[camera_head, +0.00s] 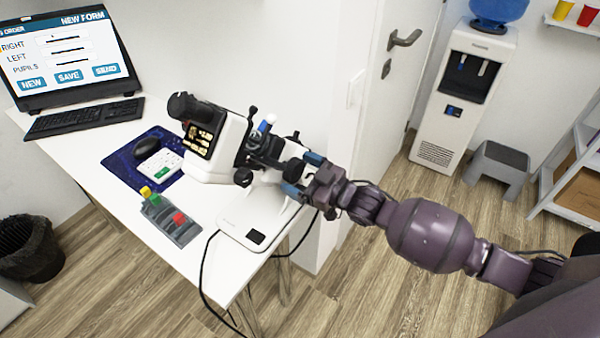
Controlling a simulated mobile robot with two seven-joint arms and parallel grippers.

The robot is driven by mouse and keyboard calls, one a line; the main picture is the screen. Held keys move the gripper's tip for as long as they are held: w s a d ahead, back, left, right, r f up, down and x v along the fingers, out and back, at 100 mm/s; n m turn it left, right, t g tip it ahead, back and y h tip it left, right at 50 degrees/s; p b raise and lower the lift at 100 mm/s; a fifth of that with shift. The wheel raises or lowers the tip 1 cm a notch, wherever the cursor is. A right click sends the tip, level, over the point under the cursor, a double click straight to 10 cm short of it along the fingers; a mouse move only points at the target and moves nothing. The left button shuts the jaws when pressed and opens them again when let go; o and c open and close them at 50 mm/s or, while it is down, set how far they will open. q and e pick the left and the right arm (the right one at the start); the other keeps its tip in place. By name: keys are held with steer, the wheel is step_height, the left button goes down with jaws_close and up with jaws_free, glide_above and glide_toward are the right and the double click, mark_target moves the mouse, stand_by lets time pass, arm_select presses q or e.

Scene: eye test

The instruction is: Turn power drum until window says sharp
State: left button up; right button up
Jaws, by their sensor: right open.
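A white and black lens-measuring instrument (219,148) stands on the white table, with a black eyepiece at its upper left. A round black knob (292,168), which looks like the power drum, is on its right side. My right gripper (302,174) is open at this knob, with its blue-tipped fingers on either side of it. Whether they touch it I cannot tell. A small dark window (257,237) is on the front of the instrument's base; its text is too small to read. The gripper and wrist hide part of the instrument's right side. My left gripper is not in view.
The table (95,163) also holds a monitor (68,54) showing an order form, a keyboard (83,117), a mouse (147,147), a white keypad (160,163) and a grey tray (172,222) with coloured blocks. A black cable hangs at the table's front edge.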

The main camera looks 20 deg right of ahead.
steer(key=v, duration=1)
steer(key=shift+s+d+p, duration=0.2)
steer(key=shift+p, duration=0.1)
steer(key=s+d+f+m+g+h, duration=0.3)
steer(key=s+f+m+h, duration=0.6)
steer(key=s+f, duration=0.6)
steer(key=s+d+h, duration=0.1)
steer(key=s+h, duration=0.1)
steer(key=s, duration=0.2)
steer(key=shift+f, duration=0.15)
